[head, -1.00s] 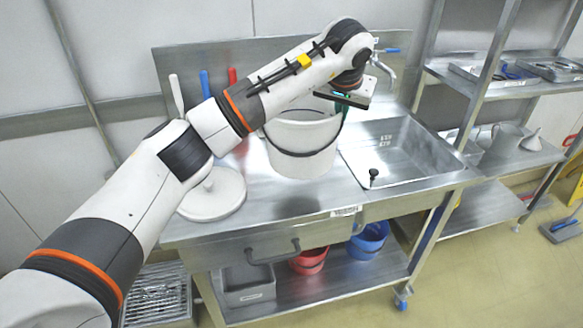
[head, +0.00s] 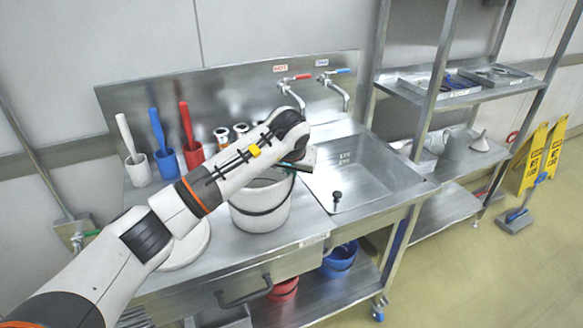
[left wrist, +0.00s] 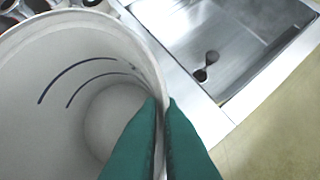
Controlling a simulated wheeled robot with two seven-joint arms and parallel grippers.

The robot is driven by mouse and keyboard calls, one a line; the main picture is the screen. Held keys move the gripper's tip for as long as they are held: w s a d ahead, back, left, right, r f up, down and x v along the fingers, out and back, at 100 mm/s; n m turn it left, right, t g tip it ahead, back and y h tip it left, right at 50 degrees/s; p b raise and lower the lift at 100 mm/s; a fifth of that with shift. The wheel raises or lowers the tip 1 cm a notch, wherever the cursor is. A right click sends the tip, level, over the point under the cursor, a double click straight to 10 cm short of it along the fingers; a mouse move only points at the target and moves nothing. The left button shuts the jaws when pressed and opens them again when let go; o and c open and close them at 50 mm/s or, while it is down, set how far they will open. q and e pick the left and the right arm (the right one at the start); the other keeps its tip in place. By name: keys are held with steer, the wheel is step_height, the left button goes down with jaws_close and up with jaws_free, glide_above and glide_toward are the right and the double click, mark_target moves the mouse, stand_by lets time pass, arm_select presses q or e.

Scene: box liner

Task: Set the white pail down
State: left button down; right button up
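The white pail (head: 262,212) is upright at the steel counter (head: 240,258), left of the sink. Its base looks level with the counter top, but I cannot tell whether it touches. My left gripper (head: 298,166) is at the pail's right rim. In the left wrist view, its green fingers (left wrist: 161,125) are on either side of the rim of the pail (left wrist: 95,70), shut on it. The pail's inside looks empty, with dark curved lines on the wall. My right gripper is not in view.
A round white lid (head: 190,246) lies left of the pail, partly behind my arm. The sink basin (head: 350,175) is close on the right. White, blue and red brushes (head: 188,135) stand in holders at the back left. Taps (head: 292,90) are behind the sink.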

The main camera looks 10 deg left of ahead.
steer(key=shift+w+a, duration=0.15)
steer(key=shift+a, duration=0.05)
arm_select(q)
steer(key=shift+f, duration=0.15)
steer(key=c, duration=1.6)
jaws_free()
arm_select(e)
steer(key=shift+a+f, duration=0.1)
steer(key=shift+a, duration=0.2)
arm_select(q)
steer(key=shift+r, duration=0.3)
steer(key=b+v, duration=0.2)
steer(key=v, duration=0.9)
steer(key=shift+s+r, duration=0.25)
steer(key=shift+r, duration=0.1)
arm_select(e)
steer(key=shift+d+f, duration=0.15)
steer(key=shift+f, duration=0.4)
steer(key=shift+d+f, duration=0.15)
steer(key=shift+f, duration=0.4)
arm_select(q)
steer(key=shift+d, duration=0.1)
